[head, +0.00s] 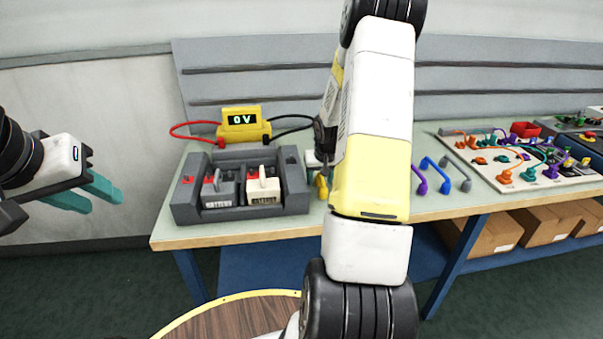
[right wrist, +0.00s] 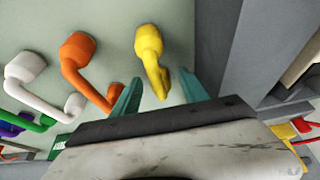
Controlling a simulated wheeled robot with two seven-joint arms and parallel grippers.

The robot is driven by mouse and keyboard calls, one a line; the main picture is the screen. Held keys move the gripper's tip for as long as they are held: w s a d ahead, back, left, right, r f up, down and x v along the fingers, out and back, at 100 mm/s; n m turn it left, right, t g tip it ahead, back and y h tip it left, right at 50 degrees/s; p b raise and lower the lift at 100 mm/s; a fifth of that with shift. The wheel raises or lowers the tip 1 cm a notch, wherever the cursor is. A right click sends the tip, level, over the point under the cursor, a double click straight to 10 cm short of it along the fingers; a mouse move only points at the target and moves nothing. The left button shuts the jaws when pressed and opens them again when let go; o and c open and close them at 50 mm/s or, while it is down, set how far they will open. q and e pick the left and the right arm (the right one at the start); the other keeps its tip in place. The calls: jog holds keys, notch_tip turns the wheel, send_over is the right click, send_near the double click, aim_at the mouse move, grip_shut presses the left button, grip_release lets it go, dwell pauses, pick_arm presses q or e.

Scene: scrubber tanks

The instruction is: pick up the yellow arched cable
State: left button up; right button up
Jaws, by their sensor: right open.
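The yellow arched cable (right wrist: 150,55) lies on the bench top in the right wrist view. Its near end reaches toward the gap between the fingers of my right gripper (right wrist: 160,90), which is open with teal fingertips on either side of that end. In the head view a bit of the yellow cable (head: 322,187) shows beside my right arm, which hides most of that spot. My left gripper (head: 105,196) is off the bench to the left, with its teal fingers apart and nothing between them.
Orange (right wrist: 85,70) and white (right wrist: 30,80) cables lie beside the yellow one. A grey tray (head: 240,215) with two battery-like blocks stands close by. A yellow meter (head: 243,125) reads 0 V. Purple and blue (head: 437,172) cables and a plug board (head: 530,160) are to the right.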

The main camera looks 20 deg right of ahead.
jog(key=shift+w+f, duration=0.15)
jog(key=shift+f, duration=0.25)
jog(key=shift+c, duration=0.2)
jog(key=c, duration=1.1)
jog(key=shift+r, duration=0.15)
